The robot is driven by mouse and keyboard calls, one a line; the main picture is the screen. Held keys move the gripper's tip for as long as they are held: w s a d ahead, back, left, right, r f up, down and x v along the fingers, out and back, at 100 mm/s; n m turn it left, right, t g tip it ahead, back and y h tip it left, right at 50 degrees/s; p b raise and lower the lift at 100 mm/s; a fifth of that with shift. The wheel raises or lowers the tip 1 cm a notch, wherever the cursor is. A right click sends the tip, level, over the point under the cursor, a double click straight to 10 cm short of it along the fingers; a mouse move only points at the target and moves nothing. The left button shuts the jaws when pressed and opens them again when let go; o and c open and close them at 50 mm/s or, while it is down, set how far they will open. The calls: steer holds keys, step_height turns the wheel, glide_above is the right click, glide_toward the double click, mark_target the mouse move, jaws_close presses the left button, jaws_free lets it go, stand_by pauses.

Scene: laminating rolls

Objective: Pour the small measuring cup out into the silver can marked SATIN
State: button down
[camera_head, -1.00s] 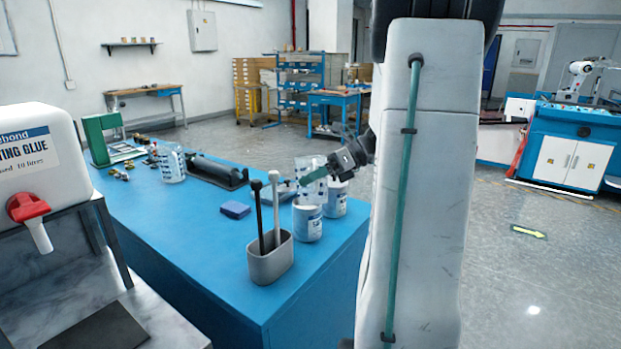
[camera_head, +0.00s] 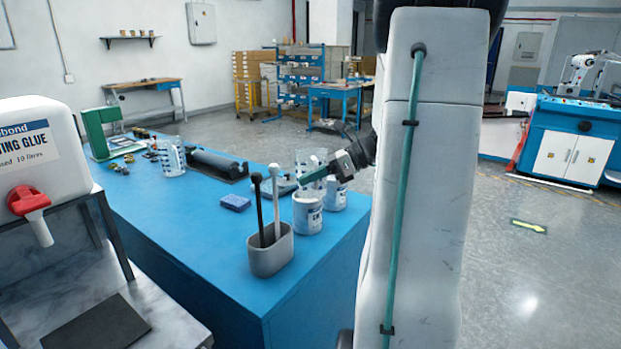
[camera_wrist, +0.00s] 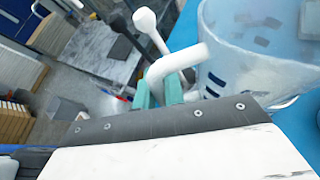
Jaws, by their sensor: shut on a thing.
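My gripper (camera_head: 322,174) is shut on the handle of a clear measuring cup (camera_head: 311,158) with dark blue marks. The wrist view shows the white handle between teal fingers (camera_wrist: 158,92) and the translucent cup wall (camera_wrist: 262,60) at the right. In the head view the cup is at the back of two silver-white cans, partly hidden by the fingers. The front can (camera_head: 307,213) stands just below the fingers; the other can (camera_head: 334,195) stands behind it to the right. Their labels are too small to read, so I cannot tell which says SATIN. The cup's contents cannot be made out.
A grey holder (camera_head: 270,258) with a black and a white stick stands in front of the cans. A blue sponge (camera_head: 235,202), a black roller (camera_head: 215,163) and another marked cup (camera_head: 171,157) are on the blue table (camera_head: 190,215). A glue container (camera_head: 45,150) stands at left.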

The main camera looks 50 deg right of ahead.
steer(key=shift+r, duration=3)
